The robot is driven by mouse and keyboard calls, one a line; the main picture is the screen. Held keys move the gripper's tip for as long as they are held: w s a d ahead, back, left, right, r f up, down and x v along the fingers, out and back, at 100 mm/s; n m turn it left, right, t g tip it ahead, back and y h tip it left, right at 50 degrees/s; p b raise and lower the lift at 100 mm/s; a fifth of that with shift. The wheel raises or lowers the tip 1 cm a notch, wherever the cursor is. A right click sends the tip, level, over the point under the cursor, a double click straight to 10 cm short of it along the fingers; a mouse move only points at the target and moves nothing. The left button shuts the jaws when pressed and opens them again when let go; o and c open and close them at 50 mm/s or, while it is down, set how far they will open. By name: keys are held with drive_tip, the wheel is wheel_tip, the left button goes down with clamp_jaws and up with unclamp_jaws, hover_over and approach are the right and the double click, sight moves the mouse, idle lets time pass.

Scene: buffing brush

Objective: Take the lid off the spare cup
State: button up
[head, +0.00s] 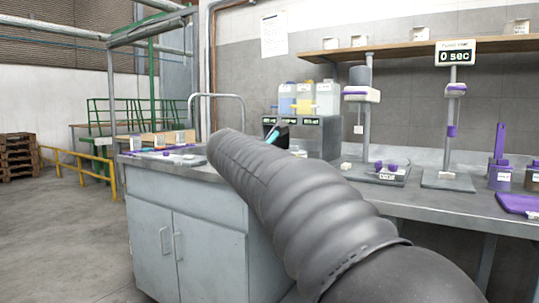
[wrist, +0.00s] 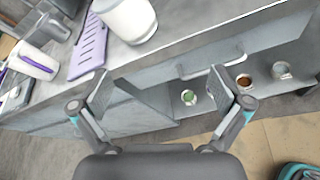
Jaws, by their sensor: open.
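My gripper (wrist: 160,90) is open and empty in the wrist view, its fingers spread wide over the front of the bench. Below it, a low grey shelf or drawer holds small round cups: one with a green top or contents (wrist: 189,97), one brown (wrist: 243,80) and one pale grey (wrist: 282,70). I cannot tell which is the spare cup, nor whether these are lidded. A larger white container (wrist: 128,18) stands on the bench top. In the head view my arm hides most of the gripper; a teal and dark part of it (head: 276,134) shows behind the arm.
The grey bench (head: 185,225) has a cabinet below. On its top are a dispenser rack (head: 330,138), stands with a "0 sec" display (head: 455,52), and a purple-lidded container (head: 499,178). A purple slotted rack (wrist: 90,47) lies near the bench edge. Open floor lies left.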

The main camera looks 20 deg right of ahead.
sight(293, 149)
drive_tip(key=w+r+n+t+h, duration=0.1)
drive_tip(key=w+r+n+h, duration=0.1)
drive_tip(key=w+r+n, duration=0.35)
drive_tip(key=shift+m, duration=0.65)
drive_tip(key=x, duration=0.9)
drive_tip(key=shift+w+f, duration=0.25)
drive_tip(key=shift+w, duration=0.1)
drive_tip(key=shift+r+p+x, duration=0.15)
drive_tip(key=shift+p+x, duration=0.15)
drive_tip(key=shift+x, duration=1)
drive_tip(key=shift+r+p+x, duration=0.15)
drive_tip(key=shift+p+x, duration=0.15)
drive_tip(key=shift+x, duration=1)
drive_tip(key=c, duration=0.6)
